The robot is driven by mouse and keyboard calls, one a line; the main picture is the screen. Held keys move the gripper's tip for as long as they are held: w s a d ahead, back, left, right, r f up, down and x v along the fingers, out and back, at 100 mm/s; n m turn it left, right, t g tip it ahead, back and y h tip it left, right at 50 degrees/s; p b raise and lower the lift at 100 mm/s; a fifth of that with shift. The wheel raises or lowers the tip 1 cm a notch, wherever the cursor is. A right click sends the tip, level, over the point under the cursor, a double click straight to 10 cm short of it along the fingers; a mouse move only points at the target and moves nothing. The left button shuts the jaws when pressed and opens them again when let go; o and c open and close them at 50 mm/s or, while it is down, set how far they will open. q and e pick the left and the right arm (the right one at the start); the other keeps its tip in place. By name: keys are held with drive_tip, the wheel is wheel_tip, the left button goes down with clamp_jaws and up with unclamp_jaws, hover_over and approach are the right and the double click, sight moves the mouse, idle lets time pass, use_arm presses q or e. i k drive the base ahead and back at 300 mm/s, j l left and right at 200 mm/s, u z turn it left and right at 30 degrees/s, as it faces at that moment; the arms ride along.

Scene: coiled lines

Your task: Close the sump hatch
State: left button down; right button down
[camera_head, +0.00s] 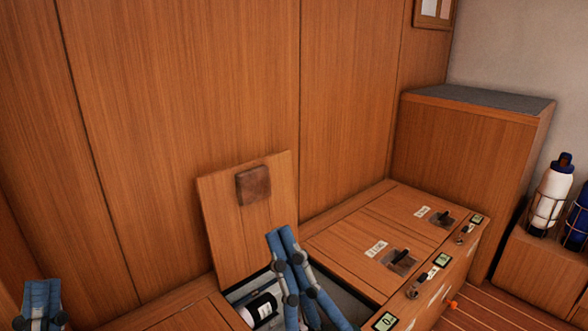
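An open wooden hatch lid (226,226) stands upright, leaning slightly back against the panelled wall, with a dark brown square block (253,185) on its face. No label shows on it, so I cannot confirm it is the sump hatch. Below it is an open compartment (345,298) with a black and white cylinder (261,309) inside. My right gripper (281,233) is in front of the lid's lower right part, over the opening, its blue fingers close together and empty. Whether it touches the lid is unclear. My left gripper (42,284) is at the lower left, away from the lid, its fingers together.
Two shut, labelled lids with dark latches (398,261) (441,219) lie right of the opening. Small green displays (386,322) and levers line the bench's front edge. A tall cabinet (460,150) stands behind. Bottles in wire holders (551,195) are at far right.

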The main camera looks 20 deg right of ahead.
sight(240, 204)
drive_tip(key=k+u, duration=0.4)
drive_tip(key=k+j+u, duration=0.15)
drive_tip(key=u, duration=0.3)
drive_tip(key=l+u, duration=0.2)
drive_tip(key=l, duration=0.5)
drive_tip(key=l+u, duration=0.15)
drive_tip(key=l, duration=0.5)
drive_tip(key=k+l+u, duration=0.2)
drive_tip(key=l, duration=0.45)
drive_tip(key=k+l, duration=0.1)
drive_tip(key=l, duration=0.6)
drive_tip(key=k+l, duration=0.1)
drive_tip(key=l, duration=1.25)
drive_tip(key=k, duration=0.05)
